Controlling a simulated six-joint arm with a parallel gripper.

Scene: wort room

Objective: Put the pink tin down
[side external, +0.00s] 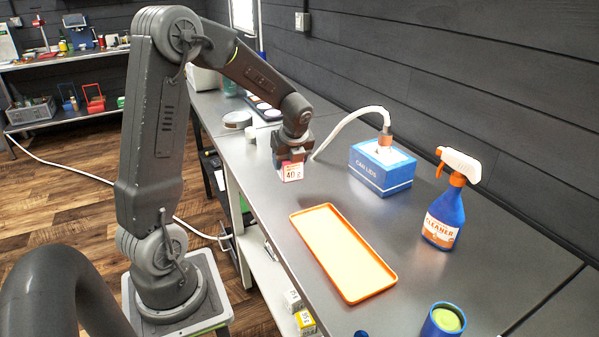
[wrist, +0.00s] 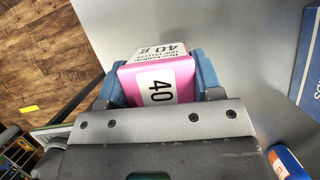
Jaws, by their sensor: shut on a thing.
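The pink tin (wrist: 158,77) has a white label reading "40 g" and sits between the blue fingers of my gripper (wrist: 160,88) in the wrist view. In the side view, my gripper (side external: 291,160) points down, shut on the tin (side external: 291,173), whose lower part shows below the fingers. The tin is over the grey worktop (side external: 255,185), toward its left edge. I cannot tell whether its base touches the surface.
An orange-rimmed tray (side external: 342,252) lies in front of the tin. A blue box (side external: 382,168) with a white hose (side external: 345,122), a spray bottle (side external: 443,218) and a blue canister (side external: 441,322) stand to the right. Bare worktop lies between tin and tray.

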